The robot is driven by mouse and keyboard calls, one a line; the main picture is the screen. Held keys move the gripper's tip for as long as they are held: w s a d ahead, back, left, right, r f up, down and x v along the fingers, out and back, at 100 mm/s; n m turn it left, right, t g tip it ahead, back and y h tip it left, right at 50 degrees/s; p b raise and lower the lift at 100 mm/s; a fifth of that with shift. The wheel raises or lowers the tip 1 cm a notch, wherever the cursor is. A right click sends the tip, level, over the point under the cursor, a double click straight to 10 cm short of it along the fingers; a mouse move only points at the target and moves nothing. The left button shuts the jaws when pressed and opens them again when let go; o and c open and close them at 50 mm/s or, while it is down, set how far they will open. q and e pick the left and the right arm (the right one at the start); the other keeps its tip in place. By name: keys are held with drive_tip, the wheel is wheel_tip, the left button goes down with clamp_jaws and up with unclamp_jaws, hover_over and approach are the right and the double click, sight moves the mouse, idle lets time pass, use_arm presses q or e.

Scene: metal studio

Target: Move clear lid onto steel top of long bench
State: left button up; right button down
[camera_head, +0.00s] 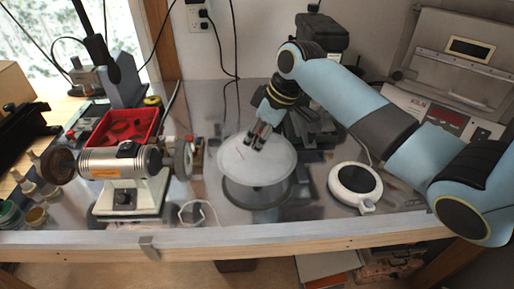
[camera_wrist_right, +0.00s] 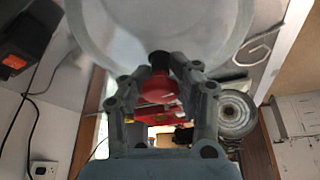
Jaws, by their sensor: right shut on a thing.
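The clear lid (camera_head: 240,168) is a pale, see-through round disc near the middle of the head view. My right gripper (camera_head: 260,138) comes down from above and is shut on the lid near its centre. The lid looks held a little above the steel top (camera_head: 308,212) of the long bench, with a dark round shadow or reflection below it. In the right wrist view the lid (camera_wrist_right: 200,28) fills the top, beyond the fingertips of the right gripper (camera_wrist_right: 160,75). The exact grip point is partly hidden by the fingers. My left gripper is not in view.
A bench grinder (camera_head: 125,165) and a red tray (camera_head: 125,130) stand to the left. A white round device (camera_head: 355,185) lies right of the lid, and a bent wire (camera_head: 198,212) lies near the front edge. Dark equipment (camera_head: 315,125) stands behind.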

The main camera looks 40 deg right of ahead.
wheel_tip(320, 180, down, 4)
drive_tip(key=shift+r+p, duration=0.25)
drive_tip(key=shift+p, duration=0.05)
drive_tip(key=shift+f, duration=0.15)
drive_tip(key=c, duration=0.9)
unclamp_jaws()
drive_tip(key=shift+f, duration=0.15)
drive_tip(key=shift+s+r, duration=0.1)
drive_tip(key=shift+r, duration=0.2)
drive_tip(key=v, duration=1.1)
drive_tip(key=shift+r, duration=0.35)
